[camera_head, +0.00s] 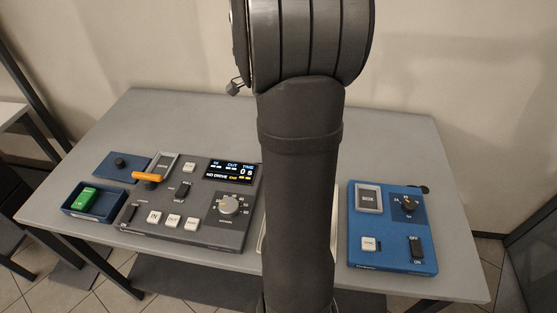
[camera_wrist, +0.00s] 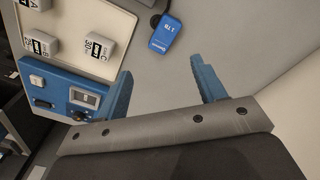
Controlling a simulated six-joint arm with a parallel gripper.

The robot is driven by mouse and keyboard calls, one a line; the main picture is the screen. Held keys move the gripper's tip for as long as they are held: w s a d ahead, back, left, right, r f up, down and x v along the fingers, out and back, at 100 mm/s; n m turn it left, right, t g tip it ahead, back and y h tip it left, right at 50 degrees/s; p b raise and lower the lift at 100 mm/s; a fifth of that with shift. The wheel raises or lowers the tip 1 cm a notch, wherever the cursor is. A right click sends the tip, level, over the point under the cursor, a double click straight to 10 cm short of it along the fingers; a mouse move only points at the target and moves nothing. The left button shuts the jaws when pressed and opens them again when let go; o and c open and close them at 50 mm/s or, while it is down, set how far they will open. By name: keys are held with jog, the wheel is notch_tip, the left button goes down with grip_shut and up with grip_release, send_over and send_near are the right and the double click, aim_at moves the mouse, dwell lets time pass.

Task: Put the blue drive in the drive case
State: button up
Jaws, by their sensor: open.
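The blue drive (camera_wrist: 167,33), marked 1TB, lies flat on the grey table in the wrist view, beyond my fingertips. My gripper (camera_wrist: 162,64) is open and empty, its two blue fingers apart, with the drive ahead of the gap and not between them. In the head view my arm hides the gripper and the blue drive does not show. An open dark-blue box (camera_head: 106,206), which looks like the drive case, sits at the table's left with a green drive (camera_head: 87,197) inside. A blue lid-like plate (camera_head: 112,172) with a black knob lies behind it.
A dark control panel (camera_head: 190,236) with a lit display reading NO DRIVE stands beside the box; an orange-handled part (camera_head: 147,177) is at its left. A blue panel (camera_head: 390,250) stands at the right. A pale tray (camera_wrist: 75,58) holds white labelled blocks. The table's back is clear.

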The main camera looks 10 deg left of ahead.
jog(key=f+m, duration=0.5)
jog(key=f, duration=0.1)
jog(key=w+f+m, duration=0.1)
jog(key=f+m, duration=0.2)
jog(key=f, duration=0.1)
jog(key=shift+d+m+h, duration=0.15)
jog(key=shift+m+h, duration=0.15)
jog(key=f, duration=0.2)
jog(key=d+f, duration=0.1)
jog(key=f, duration=0.2)
jog(key=c, duration=1.2)
jog(key=shift+c, duration=0.2)
jog(key=shift+r, duration=0.1)
